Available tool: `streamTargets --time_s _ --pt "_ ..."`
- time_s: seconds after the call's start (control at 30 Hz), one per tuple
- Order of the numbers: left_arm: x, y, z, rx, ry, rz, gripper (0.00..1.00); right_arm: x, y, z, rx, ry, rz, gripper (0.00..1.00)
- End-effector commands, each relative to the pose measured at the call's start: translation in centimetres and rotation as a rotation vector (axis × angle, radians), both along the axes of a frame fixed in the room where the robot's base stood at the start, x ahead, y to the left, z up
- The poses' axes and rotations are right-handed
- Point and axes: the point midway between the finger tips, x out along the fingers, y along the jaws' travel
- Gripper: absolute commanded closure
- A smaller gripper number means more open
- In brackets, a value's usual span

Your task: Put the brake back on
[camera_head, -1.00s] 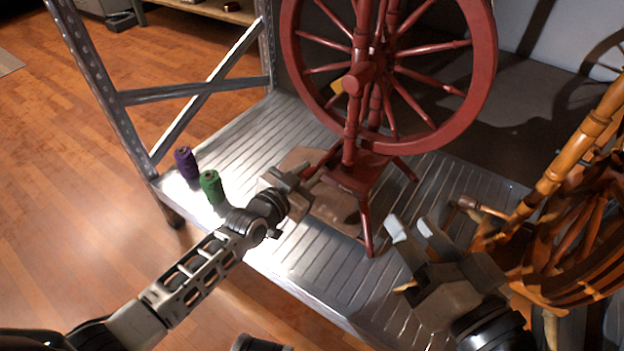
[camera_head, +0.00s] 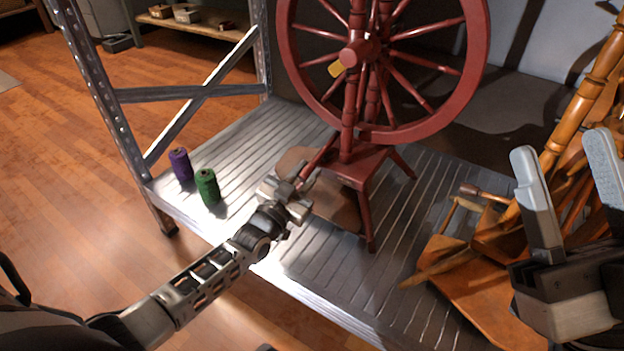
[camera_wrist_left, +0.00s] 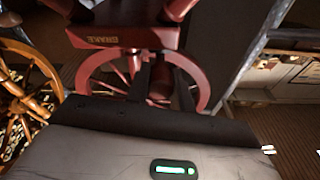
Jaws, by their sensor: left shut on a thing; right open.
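The red spinning wheel (camera_head: 478,60) stands upright on a ribbed metal shelf. Its bench carries a label reading like BRAKE in the left wrist view (camera_wrist_left: 101,40). My left gripper (camera_head: 300,183) is low at the left front of the bench, shut on a slanted red bar (camera_head: 318,156) that rises toward the wheel's frame. The jaws hide the held part. In the left wrist view the two dark fingers (camera_wrist_left: 163,90) have red behind and between them; the exact contact is unclear. My right gripper (camera_head: 568,190) is open and empty at the right, in front of the wooden wheel.
A purple spool (camera_head: 181,166) and a green spool (camera_head: 207,187) stand at the shelf's left end. An orange-brown wooden spinning wheel (camera_head: 480,285) fills the right side. A metal shelf upright (camera_head: 105,90) is at left. The ribbed shelf (camera_head: 330,285) is bare in front.

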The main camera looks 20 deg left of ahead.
Motion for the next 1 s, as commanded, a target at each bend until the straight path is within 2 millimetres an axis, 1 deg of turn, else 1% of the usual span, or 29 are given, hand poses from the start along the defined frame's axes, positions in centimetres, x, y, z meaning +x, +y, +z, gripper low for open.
streamTargets --time_s 0.3,0.33,0.37,0.4,0.67,0.77,0.83,0.9,0.93,1.0 --pt "0.0 -0.1 -0.2 0.000 0.002 -0.002 1.00 0.0 0.0 0.0 -0.001 -0.004 0.000 0.54" --pt "0.0 -0.1 -0.2 0.000 0.002 -0.002 0.75 0.0 0.0 0.0 -0.001 -0.004 0.000 0.54" --pt "0.0 -0.1 -0.2 0.000 0.003 -0.002 0.66 0.0 0.0 0.0 0.000 -0.004 0.000 0.54" --pt "0.0 -0.1 -0.2 0.000 0.003 -0.002 0.56 0.0 0.0 0.0 0.000 -0.004 0.000 0.54" --pt "0.0 -0.1 -0.1 -0.001 0.001 -0.001 0.56 0.0 0.0 0.1 0.000 -0.002 0.001 0.54" --pt "-0.4 0.0 -0.1 -0.001 0.002 -0.001 0.56 0.0 0.0 0.2 0.001 0.004 0.003 0.54" --pt "-1.1 0.1 -0.2 -0.001 0.003 -0.001 0.56 0.3 0.0 0.2 0.006 0.037 0.005 0.54" --pt "-2.2 0.2 -0.3 0.000 0.006 -0.001 0.56 0.9 -0.2 -1.1 0.028 0.143 0.002 0.54" --pt "-2.8 0.3 -0.4 0.000 0.006 -0.001 0.56 1.1 -0.3 -1.4 0.038 0.182 0.004 0.54" --pt "-4.3 0.5 -0.6 0.001 0.008 0.000 0.56 1.4 -0.3 -2.2 0.058 0.275 0.011 0.54"
